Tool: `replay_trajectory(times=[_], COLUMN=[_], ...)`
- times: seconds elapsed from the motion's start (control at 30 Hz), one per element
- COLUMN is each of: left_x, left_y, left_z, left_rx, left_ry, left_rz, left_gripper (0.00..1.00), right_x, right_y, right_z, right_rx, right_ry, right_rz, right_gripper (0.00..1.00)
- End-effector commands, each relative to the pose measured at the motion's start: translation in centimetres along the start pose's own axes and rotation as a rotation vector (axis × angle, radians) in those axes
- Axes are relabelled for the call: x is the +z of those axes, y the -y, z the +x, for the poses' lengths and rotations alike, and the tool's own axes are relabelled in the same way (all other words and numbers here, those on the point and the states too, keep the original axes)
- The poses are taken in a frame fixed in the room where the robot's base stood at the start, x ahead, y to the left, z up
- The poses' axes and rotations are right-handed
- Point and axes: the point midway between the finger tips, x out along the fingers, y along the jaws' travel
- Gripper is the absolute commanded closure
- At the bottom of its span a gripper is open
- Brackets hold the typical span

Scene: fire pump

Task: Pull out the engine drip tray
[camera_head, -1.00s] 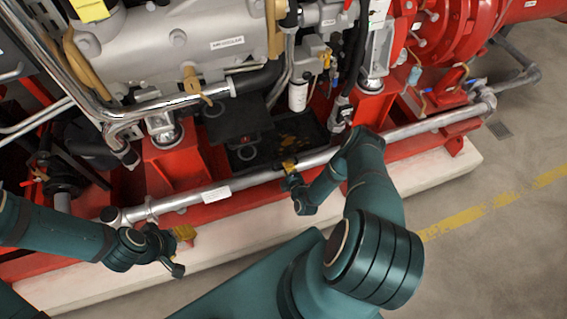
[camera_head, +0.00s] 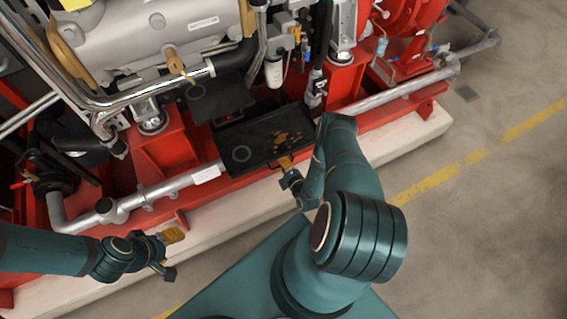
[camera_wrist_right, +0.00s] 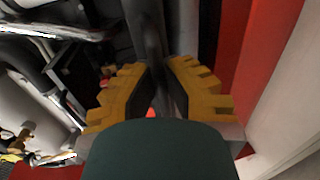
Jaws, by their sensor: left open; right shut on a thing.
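The engine drip tray (camera_head: 258,136) is a flat black tray with brownish stains and a round mark, in the middle of the head view. Its near part lies over the line of the silver pipe and hides a stretch of it. My right gripper (camera_head: 286,163) is at the tray's near edge, shut on it. In the right wrist view, the yellow fingers (camera_wrist_right: 163,78) close around a dark, narrow part; the exact grip is partly hidden by the gripper body. My left gripper (camera_head: 174,246) is open and empty, in front of the red frame, apart from the tray.
The silver pipe (camera_head: 378,99) runs along the red base frame (camera_head: 180,150). A second dark plate (camera_head: 215,98) sits behind the tray under the grey engine (camera_head: 150,35). A white filter (camera_head: 274,73) hangs above the tray. The floor (camera_head: 480,230) at the right is clear.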

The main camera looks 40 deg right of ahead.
Motion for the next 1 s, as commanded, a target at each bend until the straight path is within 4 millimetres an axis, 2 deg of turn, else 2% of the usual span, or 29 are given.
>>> replay_trajectory(times=[0.4, 0.5, 0.53, 0.87, 1.0], left_x=[0.0, 0.0, 0.0, 0.0, 0.0], left_y=[0.0, 0.0, 0.0, 0.0, 0.0], left_z=[0.0, 0.0, 0.0, 0.0, 0.0], left_rx=[0.0, 0.0, 0.0, 0.0, 0.0], left_ry=[0.0, 0.0, 0.0, -0.001, 0.0], left_rz=[0.0, 0.0, 0.0, 0.0, 0.0], left_gripper=[0.42, 0.42, 0.42, 0.42, 0.42], right_x=[0.1, 0.1, 0.1, 0.0, 0.0], right_y=[-0.1, -0.1, -0.1, 0.0, 0.0], right_z=[0.0, 0.0, 0.0, -0.2, -1.5], right_rx=[0.002, 0.002, 0.002, 0.001, -0.001], right_ry=[0.002, 0.002, 0.001, 0.001, 0.0], right_rz=[0.0, -0.001, 0.0, 0.0, 0.0], right_gripper=[1.0, 0.62, 0.59, 0.59, 0.59])
